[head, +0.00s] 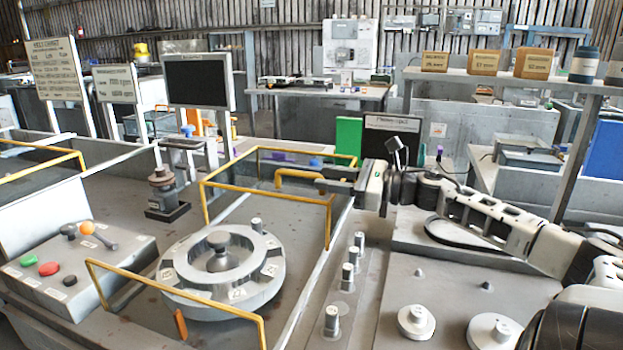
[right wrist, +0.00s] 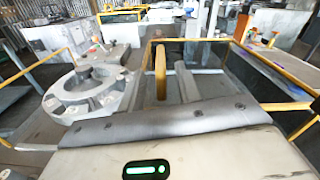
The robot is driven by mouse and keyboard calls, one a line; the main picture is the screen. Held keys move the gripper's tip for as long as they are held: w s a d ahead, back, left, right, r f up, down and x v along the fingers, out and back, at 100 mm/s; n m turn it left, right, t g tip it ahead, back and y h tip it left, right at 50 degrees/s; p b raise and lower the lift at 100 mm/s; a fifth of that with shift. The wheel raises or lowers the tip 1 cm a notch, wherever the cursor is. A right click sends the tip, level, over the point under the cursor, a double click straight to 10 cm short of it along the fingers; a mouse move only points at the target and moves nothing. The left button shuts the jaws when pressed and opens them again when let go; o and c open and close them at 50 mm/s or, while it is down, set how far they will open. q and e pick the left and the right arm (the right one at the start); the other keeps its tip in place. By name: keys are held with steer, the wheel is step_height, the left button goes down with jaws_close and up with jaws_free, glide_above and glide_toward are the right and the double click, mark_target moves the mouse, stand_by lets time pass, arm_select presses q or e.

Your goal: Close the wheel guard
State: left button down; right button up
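The wheel guard (head: 268,194) is a yellow tube frame behind the round grey wheel housing (head: 225,285) in the head view. The housing's top is uncovered. My right gripper (head: 330,184) reaches in from the right at the handle. In the right wrist view its fingers (right wrist: 168,85) lie on either side of the handle, with a gap visible to the right finger. Contact is unclear. My left gripper is out of view.
A yellow rail (head: 180,290) stands in front of the housing. A control box (head: 75,262) with buttons and a lever is at left. Several short metal pegs (head: 347,276) line the bench to the right. A monitor (head: 198,80) stands behind.

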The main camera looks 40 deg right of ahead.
mark_target(319, 177)
steer(key=shift+x, duration=2.25)
jaws_close()
